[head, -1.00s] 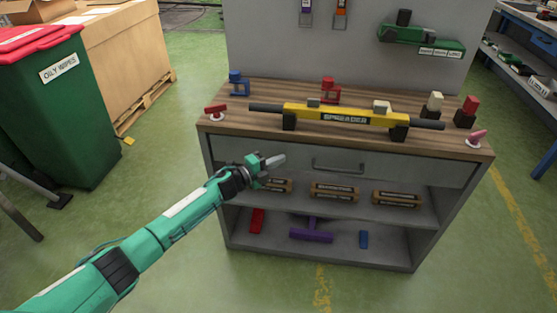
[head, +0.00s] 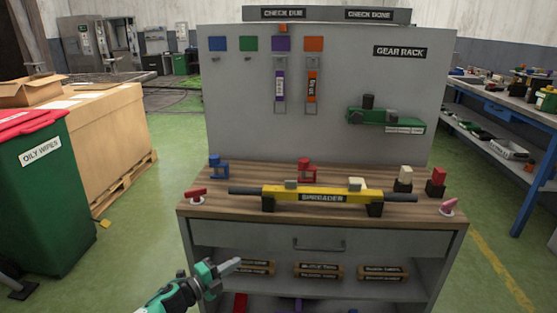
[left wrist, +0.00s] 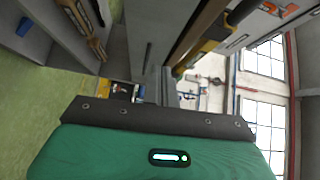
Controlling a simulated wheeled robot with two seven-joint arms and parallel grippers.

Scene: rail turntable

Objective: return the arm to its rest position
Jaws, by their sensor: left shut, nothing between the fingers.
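My left gripper (head: 228,266) shows low in the head view, in front of the cabinet's left part and below the worktop. Its fingers are together with nothing between them. It stands apart from the drawer and the shelf, as far as I can see. In the left wrist view my green gripper body fills the bottom, and the cabinet appears turned on its side. My right gripper is in neither view.
The cabinet (head: 260,234) bears a yellow spreader (head: 322,196), blue (head: 218,168) and red (head: 307,170) clamps and small blocks. A green bin (head: 45,200) and a large carton (head: 105,150) stand left. A blue workbench (head: 500,120) stands right. Green floor lies between.

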